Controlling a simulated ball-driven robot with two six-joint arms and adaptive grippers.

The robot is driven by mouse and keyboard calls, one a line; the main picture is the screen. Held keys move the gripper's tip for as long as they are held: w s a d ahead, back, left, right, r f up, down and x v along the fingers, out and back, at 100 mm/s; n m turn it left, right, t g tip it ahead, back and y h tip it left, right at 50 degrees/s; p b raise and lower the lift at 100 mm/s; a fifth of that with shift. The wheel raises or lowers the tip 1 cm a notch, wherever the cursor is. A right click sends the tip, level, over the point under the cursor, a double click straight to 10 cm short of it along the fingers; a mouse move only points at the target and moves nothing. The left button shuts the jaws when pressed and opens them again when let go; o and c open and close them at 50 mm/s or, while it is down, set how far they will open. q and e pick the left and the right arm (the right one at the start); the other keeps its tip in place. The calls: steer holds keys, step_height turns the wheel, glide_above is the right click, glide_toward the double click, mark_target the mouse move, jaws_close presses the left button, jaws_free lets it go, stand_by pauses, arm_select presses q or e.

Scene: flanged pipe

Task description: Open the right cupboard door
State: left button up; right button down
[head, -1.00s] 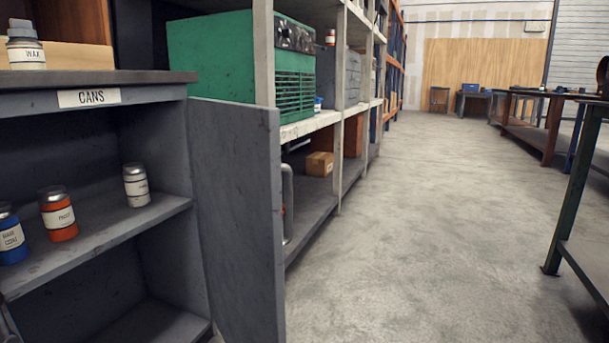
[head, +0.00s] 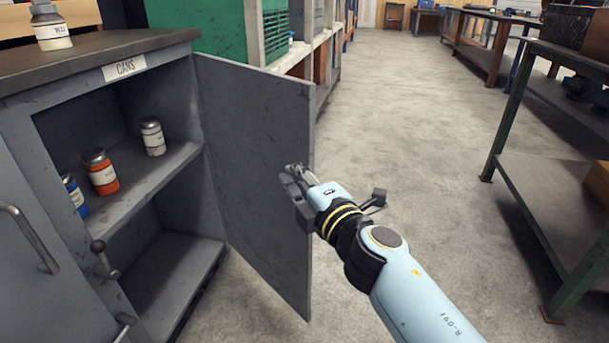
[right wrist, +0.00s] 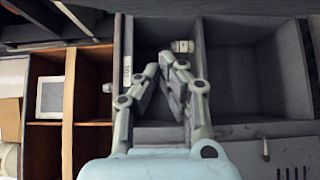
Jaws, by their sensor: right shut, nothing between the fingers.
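The right cupboard door (head: 255,150) is a grey panel standing wide open. Its inner face is toward me, and its outer handle is hidden. The cupboard (head: 150,45) has a "CANS" label and an open right compartment. My right gripper (head: 297,176) is shut and empty by the inner face of the door, near its free edge; I cannot tell whether it touches. In the right wrist view its fingers (right wrist: 160,66) converge in front of the grey compartments. My left gripper is not in view.
An orange can (head: 101,172), a white can (head: 152,137) and a blue can (head: 75,195) stand on the shelf. The left door (head: 25,285) is shut. A green-legged table (head: 540,180) stands at right. Concrete floor (head: 400,120) is clear between.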

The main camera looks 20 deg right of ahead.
mark_target(297, 154)
steer(key=w+d, duration=0.1)
steer(key=w, duration=0.1)
steer(key=w+d, duration=0.1)
steer(key=w, duration=0.2)
steer(key=w+b, duration=0.1)
steer(key=w, duration=0.1)
steer(key=shift+w+d, duration=0.25)
steer(key=shift+d, duration=0.15)
